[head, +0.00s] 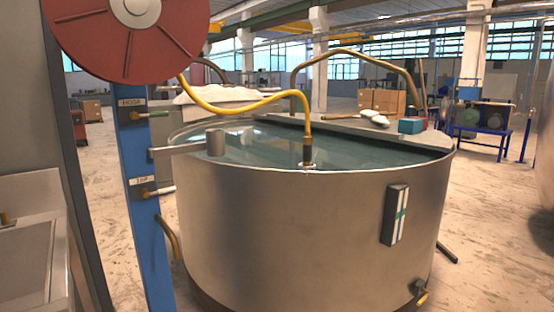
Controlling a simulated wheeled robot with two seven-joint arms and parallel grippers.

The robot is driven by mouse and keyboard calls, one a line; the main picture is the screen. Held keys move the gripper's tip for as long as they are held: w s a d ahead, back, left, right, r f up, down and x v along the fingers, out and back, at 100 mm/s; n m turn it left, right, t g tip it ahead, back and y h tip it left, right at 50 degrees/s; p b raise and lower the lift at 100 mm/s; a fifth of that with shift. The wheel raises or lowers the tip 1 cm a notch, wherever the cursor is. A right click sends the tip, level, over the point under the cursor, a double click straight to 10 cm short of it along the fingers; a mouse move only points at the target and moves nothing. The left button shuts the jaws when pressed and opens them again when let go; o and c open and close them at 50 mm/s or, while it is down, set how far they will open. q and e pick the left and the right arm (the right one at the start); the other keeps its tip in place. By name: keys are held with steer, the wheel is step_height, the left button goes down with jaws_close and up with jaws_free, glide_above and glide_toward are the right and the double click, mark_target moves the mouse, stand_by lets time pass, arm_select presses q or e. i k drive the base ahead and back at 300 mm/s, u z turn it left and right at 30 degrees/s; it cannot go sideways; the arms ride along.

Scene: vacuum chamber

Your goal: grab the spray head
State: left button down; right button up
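A yellow hose (240,106) runs from a red reel (127,38) at the upper left and bends down to the near rim of a round metal tank (290,230). At its end is a dark brass-coloured fitting (307,150), which looks like the spray head. It stands roughly upright at a small light ring on the rim. I cannot tell whether it rests in a holder. Neither of my grippers is in view.
The tank holds greenish water (250,145). A blue post (145,215) with labelled valves and a bracket stands at its left. A teal box (411,126) and pale lumps sit on the tank's far right top. A metal sink (35,240) is at far left. Floor at right is mostly clear.

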mark_target(307, 140)
steer(key=u, duration=0.4)
steer(key=i, duration=1.2)
steer(key=z, duration=0.05)
